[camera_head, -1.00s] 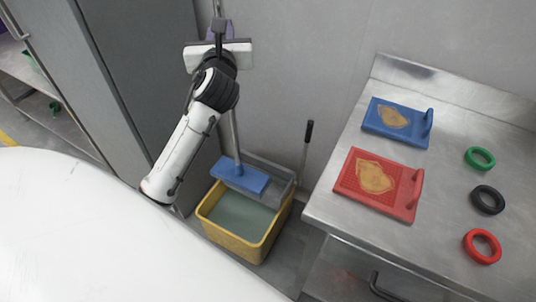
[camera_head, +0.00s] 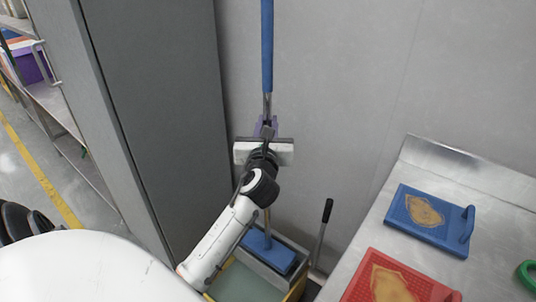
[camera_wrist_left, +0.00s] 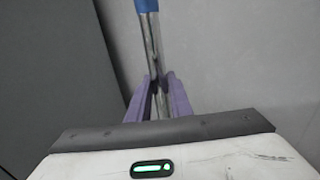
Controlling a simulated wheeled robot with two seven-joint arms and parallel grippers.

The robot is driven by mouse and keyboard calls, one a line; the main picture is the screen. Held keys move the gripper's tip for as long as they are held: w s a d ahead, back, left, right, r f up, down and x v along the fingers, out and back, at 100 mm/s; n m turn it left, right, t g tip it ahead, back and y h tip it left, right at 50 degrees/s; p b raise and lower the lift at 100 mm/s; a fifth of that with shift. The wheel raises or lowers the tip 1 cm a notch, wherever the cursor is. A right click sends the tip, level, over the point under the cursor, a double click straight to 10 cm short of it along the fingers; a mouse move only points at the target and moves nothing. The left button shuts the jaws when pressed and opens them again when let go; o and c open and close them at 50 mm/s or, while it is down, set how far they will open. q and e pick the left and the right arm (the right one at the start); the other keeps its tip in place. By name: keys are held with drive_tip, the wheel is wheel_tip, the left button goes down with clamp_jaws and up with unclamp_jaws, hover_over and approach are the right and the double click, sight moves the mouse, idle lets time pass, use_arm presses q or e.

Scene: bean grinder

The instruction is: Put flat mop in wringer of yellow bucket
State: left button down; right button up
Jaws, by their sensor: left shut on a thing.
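My left gripper (camera_head: 266,128) is shut on the pole of the flat mop, below its blue upper grip (camera_head: 267,45). In the left wrist view the purple fingers (camera_wrist_left: 160,98) close around the metal pole (camera_wrist_left: 151,45). The mop stands nearly upright, with its blue flat head (camera_head: 268,251) low over the back part of the yellow bucket (camera_head: 295,290), where the grey wringer (camera_head: 289,244) is. I cannot tell whether the head rests inside the wringer or just above it. My left arm hides part of the bucket. My right gripper is not in view.
A steel table (camera_head: 365,230) on the right holds a blue board (camera_head: 432,232), a red board (camera_head: 375,262) and a green ring (camera_head: 528,273). A grey cabinet (camera_head: 160,110) stands on the left. A black-handled lever (camera_head: 327,211) rises beside the bucket.

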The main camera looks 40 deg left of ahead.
use_arm(q)
wheel_tip(320, 180, down, 7)
drive_tip(key=b, duration=0.2)
drive_tip(key=shift+b, duration=0.35)
drive_tip(key=c, duration=2)
unclamp_jaws()
drive_tip(key=shift+f, duration=0.25)
drive_tip(key=o, duration=0.4)
drive_tip(key=shift+r, duration=0.1)
drive_tip(key=v, duration=1.2)
drive_tip(key=shift+r, duration=0.1)
